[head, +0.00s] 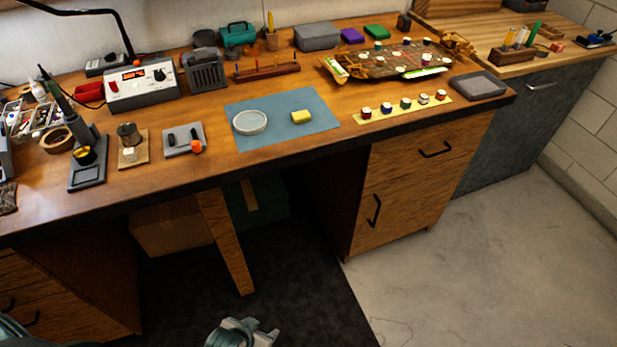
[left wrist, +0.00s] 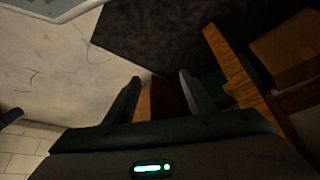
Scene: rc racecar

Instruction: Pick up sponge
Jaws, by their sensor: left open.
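The yellow sponge (head: 301,117) lies on a blue-grey mat (head: 275,137) on the wooden workbench, in the head view. It sits right of a round pale dish (head: 250,122), apart from it. My left gripper (head: 240,334) is at the bottom edge of the head view, low in front of the bench and well away from the sponge. In the left wrist view its two dark fingers (left wrist: 160,86) are spread with nothing between them. That view shows the floor and bench legs, not the sponge. My right gripper is in neither view.
The workbench front edge (head: 265,164) lies between my left gripper and the mat. A soldering stand (head: 87,165) and a grey tray (head: 184,139) stand left of the mat. A yellow strip with several small pots (head: 405,106) lies to its right.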

